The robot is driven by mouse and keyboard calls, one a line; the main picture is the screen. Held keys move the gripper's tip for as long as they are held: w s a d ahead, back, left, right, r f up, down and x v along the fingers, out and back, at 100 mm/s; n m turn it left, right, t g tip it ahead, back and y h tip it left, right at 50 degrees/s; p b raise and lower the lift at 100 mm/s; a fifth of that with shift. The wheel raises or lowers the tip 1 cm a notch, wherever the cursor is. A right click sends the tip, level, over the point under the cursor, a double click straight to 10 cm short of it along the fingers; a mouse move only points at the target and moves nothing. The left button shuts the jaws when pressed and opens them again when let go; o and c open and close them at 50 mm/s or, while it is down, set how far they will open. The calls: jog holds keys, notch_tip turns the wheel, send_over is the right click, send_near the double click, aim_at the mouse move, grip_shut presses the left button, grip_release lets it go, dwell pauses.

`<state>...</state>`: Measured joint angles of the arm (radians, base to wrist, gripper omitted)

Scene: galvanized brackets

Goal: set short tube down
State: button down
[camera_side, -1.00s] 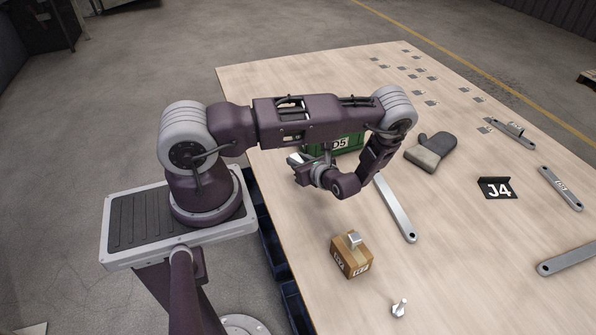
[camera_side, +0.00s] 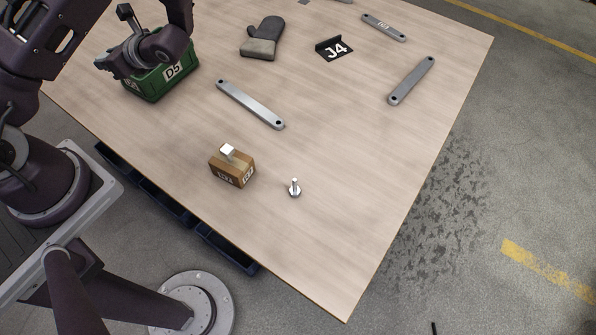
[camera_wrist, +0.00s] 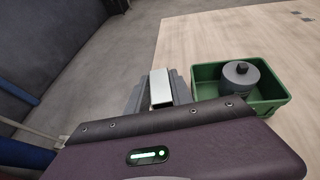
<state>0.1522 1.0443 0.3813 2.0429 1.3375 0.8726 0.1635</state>
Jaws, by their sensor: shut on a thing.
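The short tube (camera_wrist: 160,88) is a bright silver, square-sided piece in the wrist view. My gripper (camera_wrist: 158,95) is shut on it, with a grey finger on each side. In the side view my gripper (camera_side: 106,62) is beside the near left end of the green bin (camera_side: 152,88), and I cannot make out the tube there. In the wrist view the tube is left of the green bin (camera_wrist: 279,103), apart from it, with grey floor behind it.
A grey cylinder with a black knob (camera_wrist: 240,75) sits in the bin. The near right tabletop is clear.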

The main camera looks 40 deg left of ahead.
jog(key=s+d+f+n+g+h, duration=0.2)
jog(key=s+d+f+n+g, duration=0.2)
jog(key=d, duration=0.5)
jog(key=s+d+f+n+g+h, duration=0.25)
jog(key=d+f, duration=0.25)
jog(key=d, duration=0.4)
jog(key=s+d+f+n+g+h, duration=0.15)
jog(key=d+n+g+h, duration=0.5)
jog(key=d, duration=1.05)
notch_tip(320, 180, up, 10)
jog(key=r+n+t+h, duration=0.1)
jog(key=n+t+h, duration=1.45)
jog(key=n, duration=0.55)
send_over(369, 230)
notch_tip(369, 230, down, 22)
jog(key=shift+r, duration=0.15)
jog(key=shift+h, duration=0.25)
